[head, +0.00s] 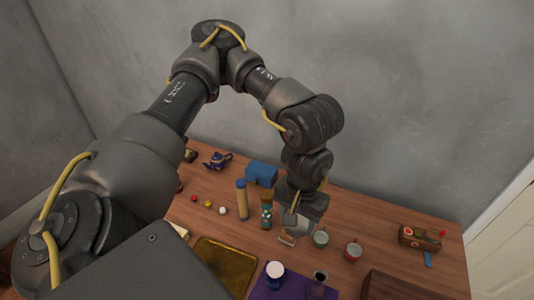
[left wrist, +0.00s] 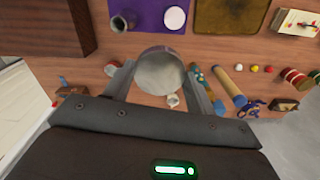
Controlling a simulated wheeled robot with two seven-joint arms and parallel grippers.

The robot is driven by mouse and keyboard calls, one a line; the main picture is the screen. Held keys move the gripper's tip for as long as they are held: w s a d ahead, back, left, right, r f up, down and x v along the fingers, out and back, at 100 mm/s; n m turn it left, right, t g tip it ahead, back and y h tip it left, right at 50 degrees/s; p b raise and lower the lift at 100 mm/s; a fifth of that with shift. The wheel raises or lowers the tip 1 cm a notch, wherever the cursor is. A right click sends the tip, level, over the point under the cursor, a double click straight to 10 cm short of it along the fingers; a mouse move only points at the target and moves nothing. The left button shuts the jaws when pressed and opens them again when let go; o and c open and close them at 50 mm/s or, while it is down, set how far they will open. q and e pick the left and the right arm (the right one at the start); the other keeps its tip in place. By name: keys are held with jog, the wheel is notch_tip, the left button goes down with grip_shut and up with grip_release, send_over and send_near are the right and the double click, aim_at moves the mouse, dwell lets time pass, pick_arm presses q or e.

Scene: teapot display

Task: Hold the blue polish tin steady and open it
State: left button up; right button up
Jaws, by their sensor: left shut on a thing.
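My left gripper (head: 291,218) is shut on a round grey thing (left wrist: 160,73), which sits between its fingertips in the left wrist view (left wrist: 159,70). It is held over the right part of the table; I cannot tell whether it is a lid or a vessel, and no blue shows on it. A short round thing with a white top and bluish side (head: 275,269) stands apart on the purple mat (head: 260,290); its white top also shows in the left wrist view (left wrist: 175,18). I cannot tell which is the polish tin. My right gripper is out of view.
A dark cup (head: 320,275) stands on the mat. Two cups, greenish (head: 320,239) and reddish (head: 353,251), stand right of my gripper. A patterned tube (head: 266,211), a blue-topped cylinder (head: 242,200) and a blue box (head: 262,172) stand left. A brown tray (head: 225,262) lies in front.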

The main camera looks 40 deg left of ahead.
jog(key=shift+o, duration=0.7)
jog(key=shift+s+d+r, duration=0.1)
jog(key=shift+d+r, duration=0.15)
pick_arm(q)
jog(key=s+a+f+n+p, duration=0.1)
jog(key=s+a+f+n, duration=0.4)
jog(key=f+n, duration=0.7)
jog(key=s+a+f+n+p, duration=0.1)
jog(key=s+a+f+n, duration=0.45)
jog(key=n, duration=1.25)
jog(key=b, duration=0.2)
send_over(270, 247)
notch_tip(270, 247, down, 10)
jog(key=shift+s+d+r, duration=0.1)
jog(key=shift+f, duration=1.75)
jog(key=shift+w, duration=0.2)
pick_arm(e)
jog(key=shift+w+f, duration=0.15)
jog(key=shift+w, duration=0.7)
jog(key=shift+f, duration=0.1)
